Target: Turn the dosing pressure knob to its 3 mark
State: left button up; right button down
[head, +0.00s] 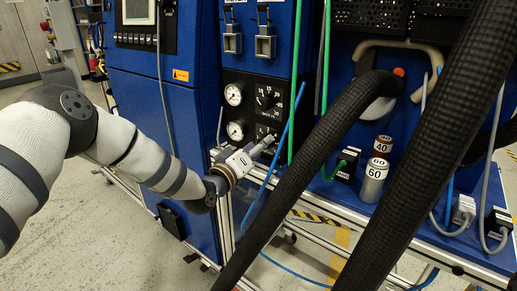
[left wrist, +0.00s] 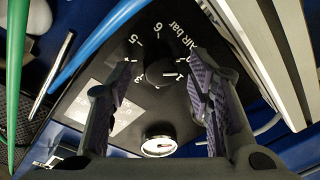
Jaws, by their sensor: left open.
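A black dial panel (head: 267,103) with a round knob and white numbers sits on the blue cabinet. A second dial panel is below it, partly hidden by my left gripper (head: 262,148), which is close in front of it. In the left wrist view, a dark knob (left wrist: 160,73) is ringed by white numbers, with "AIR bar" lettered beside it. A white line on its face points right, towards the 1; the 3 is on the opposite side. My left gripper (left wrist: 160,100) is open, its fingers either side of the knob in the picture, apparently empty. Which dial is dosing pressure is unreadable.
Two round gauges (head: 234,94) are left of the dials; one gauge (left wrist: 158,145) shows below the knob in the wrist view. Blue and green hoses (head: 297,80) hang close by. Thick black hoses (head: 330,150) cross the front right. Weights (head: 373,180) stand on the ledge.

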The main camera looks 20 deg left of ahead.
pick_arm(q)
grip_shut()
jog(key=shift+m, duration=0.3)
jog(key=m, duration=0.5)
jog(key=shift+p, duration=0.35)
jog(key=m, duration=0.3)
jog(key=m+h, duration=0.1)
jog(key=m, duration=0.2)
jog(key=shift+f+m+t+h, duration=0.1)
jog(key=shift+m+t+h, duration=0.2)
jog(key=shift+m+t, duration=0.1)
jog(key=m+h+p, duration=0.1)
jog(key=m, duration=0.7)
jog(key=shift+a, duration=0.1)
jog(key=m+h, duration=0.1)
jog(key=m, duration=0.3)
jog(key=shift+g, duration=0.4)
jog(key=shift+a+m, duration=0.1)
jog(key=shift+m, duration=2)
pick_arm(e)
jog(key=shift+w+r+t, duration=0.4)
jog(key=shift+w+r, duration=0.6)
jog(key=shift+r, duration=0.05)
